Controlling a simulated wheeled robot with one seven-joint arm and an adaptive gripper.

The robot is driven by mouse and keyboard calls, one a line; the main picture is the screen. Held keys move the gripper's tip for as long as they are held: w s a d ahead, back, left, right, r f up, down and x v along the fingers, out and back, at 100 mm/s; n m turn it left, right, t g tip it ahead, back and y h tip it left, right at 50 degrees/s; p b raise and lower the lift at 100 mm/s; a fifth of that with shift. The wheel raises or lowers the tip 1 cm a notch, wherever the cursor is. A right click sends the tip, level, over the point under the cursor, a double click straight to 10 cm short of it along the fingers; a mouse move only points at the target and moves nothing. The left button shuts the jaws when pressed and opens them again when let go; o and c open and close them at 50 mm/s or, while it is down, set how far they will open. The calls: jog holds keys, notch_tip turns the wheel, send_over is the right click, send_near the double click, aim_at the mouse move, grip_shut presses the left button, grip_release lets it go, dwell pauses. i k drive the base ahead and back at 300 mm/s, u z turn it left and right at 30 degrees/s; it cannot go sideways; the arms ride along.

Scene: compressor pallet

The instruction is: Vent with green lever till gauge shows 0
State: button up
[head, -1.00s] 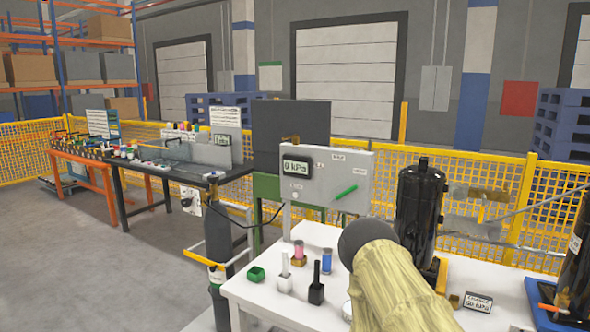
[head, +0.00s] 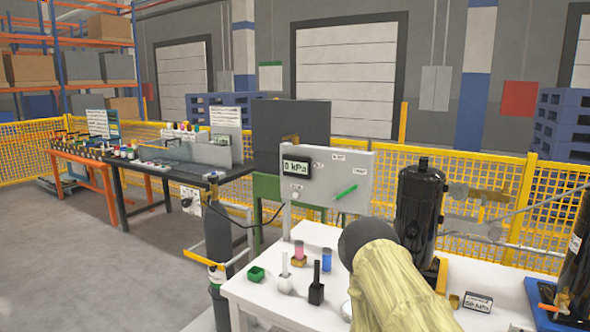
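The green lever (head: 346,192) sits on the front of a grey panel (head: 325,178), tilted up to the right. The gauge display (head: 296,168) at the panel's upper left reads 0 kPa. My arm, in a pale yellow sleeve with a dark rounded part, rises from the bottom in front of the table. I cannot make out my gripper's fingers in the head view.
A black compressor (head: 420,208) stands right of the panel, with a second dark cylinder (head: 578,270) at the right edge. A yellow mesh fence (head: 470,185) runs behind.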

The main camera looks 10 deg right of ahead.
aim_at(352, 188)
jog(key=u, duration=0.45)
jog(key=k, duration=1)
jog(key=z, duration=0.45)
jog(key=i, duration=1.35)
jog(key=u, duration=0.3)
